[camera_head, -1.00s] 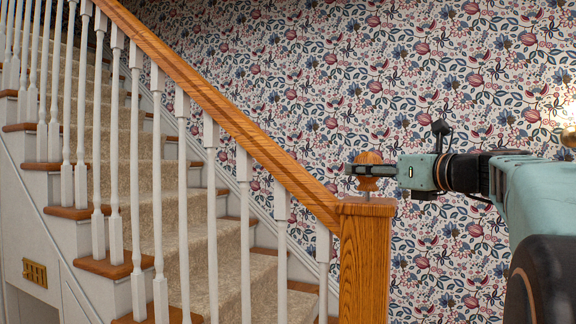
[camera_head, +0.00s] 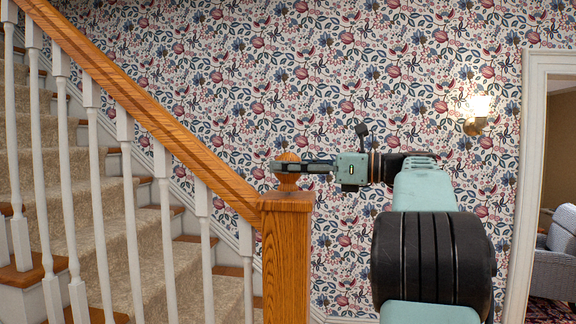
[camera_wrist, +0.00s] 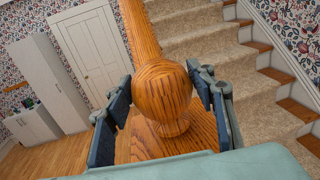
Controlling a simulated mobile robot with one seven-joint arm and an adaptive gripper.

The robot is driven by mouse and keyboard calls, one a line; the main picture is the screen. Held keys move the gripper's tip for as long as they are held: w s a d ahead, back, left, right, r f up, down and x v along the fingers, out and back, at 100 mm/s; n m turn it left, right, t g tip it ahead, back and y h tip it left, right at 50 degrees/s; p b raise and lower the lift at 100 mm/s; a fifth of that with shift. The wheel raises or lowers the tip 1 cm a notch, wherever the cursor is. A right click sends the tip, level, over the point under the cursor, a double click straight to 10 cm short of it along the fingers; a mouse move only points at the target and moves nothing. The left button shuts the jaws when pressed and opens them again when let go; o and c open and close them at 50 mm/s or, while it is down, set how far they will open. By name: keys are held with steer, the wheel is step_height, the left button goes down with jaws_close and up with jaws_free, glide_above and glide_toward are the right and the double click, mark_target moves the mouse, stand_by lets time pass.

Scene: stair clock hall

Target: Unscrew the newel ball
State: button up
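The newel ball (camera_wrist: 162,88) is round, orange-brown grained wood on a short neck. It sits on the square top of the newel post (camera_head: 287,250). In the head view the ball (camera_head: 288,180) is partly hidden by the fingers of my gripper (camera_head: 282,167), which lies level at ball height, coming from the right. In the wrist view, one dark finger pad of my gripper (camera_wrist: 162,95) stands at each side of the ball.
The wooden handrail (camera_head: 150,110) slopes down to the post from the upper left, over white balusters (camera_head: 134,200) and carpeted stairs. A flowered wall stands behind. A lit wall lamp (camera_head: 477,115) and a doorway with a grey armchair (camera_head: 561,245) are at the right.

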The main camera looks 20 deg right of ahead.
steer(key=o, duration=0.4)
steer(key=shift+a, duration=0.1)
steer(key=shift+c, duration=0.2)
